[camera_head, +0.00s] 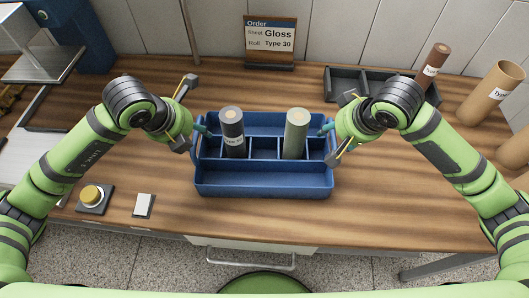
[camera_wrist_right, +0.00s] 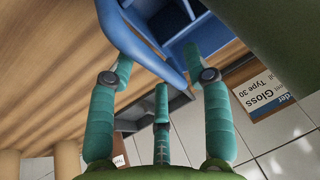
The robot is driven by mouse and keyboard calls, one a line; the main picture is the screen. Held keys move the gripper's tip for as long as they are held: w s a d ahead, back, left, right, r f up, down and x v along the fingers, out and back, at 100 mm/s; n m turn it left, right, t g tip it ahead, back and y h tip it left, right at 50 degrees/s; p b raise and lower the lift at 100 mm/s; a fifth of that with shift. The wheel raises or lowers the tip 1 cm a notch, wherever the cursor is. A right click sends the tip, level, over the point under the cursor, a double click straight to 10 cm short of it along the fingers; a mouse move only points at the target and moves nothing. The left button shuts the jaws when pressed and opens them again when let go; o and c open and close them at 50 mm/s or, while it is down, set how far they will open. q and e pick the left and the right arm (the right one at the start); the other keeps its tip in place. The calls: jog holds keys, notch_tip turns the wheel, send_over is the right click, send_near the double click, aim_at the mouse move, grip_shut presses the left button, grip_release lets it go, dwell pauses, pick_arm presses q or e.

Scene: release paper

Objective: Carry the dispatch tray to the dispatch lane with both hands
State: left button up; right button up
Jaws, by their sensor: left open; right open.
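The blue dispatch tray (camera_head: 263,187) stands on the wooden table in the middle of the head view. A dark roll (camera_head: 232,135) and a pale green roll (camera_head: 296,135) stand upright in its compartments. My left gripper (camera_head: 206,131) is open at the tray's left end. My right gripper (camera_head: 327,129) is open at the right end. In the right wrist view the tray's blue handle (camera_wrist_right: 143,38) runs between the spread teal fingers of my right gripper (camera_wrist_right: 160,62). Contact with the handle cannot be told. No dispatch lane is clearly marked.
An order sign (camera_head: 270,42) stands behind the tray. A dark divided rack (camera_head: 358,83) and brown rolls (camera_head: 490,91) are at the right. A yellow button (camera_head: 92,196) and a white-topped plate (camera_head: 144,205) lie at the front left. The table before the tray is clear.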

pick_arm(q)
jog(key=shift+w+d+f, duration=0.1)
jog(key=shift+w+f, duration=0.15)
jog(key=shift+f, duration=0.3)
pick_arm(e)
jog(key=shift+w+a+f, duration=0.15)
jog(key=shift+w+f, duration=0.1)
jog(key=shift+f, duration=0.3)
pick_arm(q)
grip_shut()
pick_arm(e)
grip_shut()
pick_arm(q)
jog(key=shift+r, duration=0.2)
pick_arm(e)
jog(key=shift+r, duration=0.25)
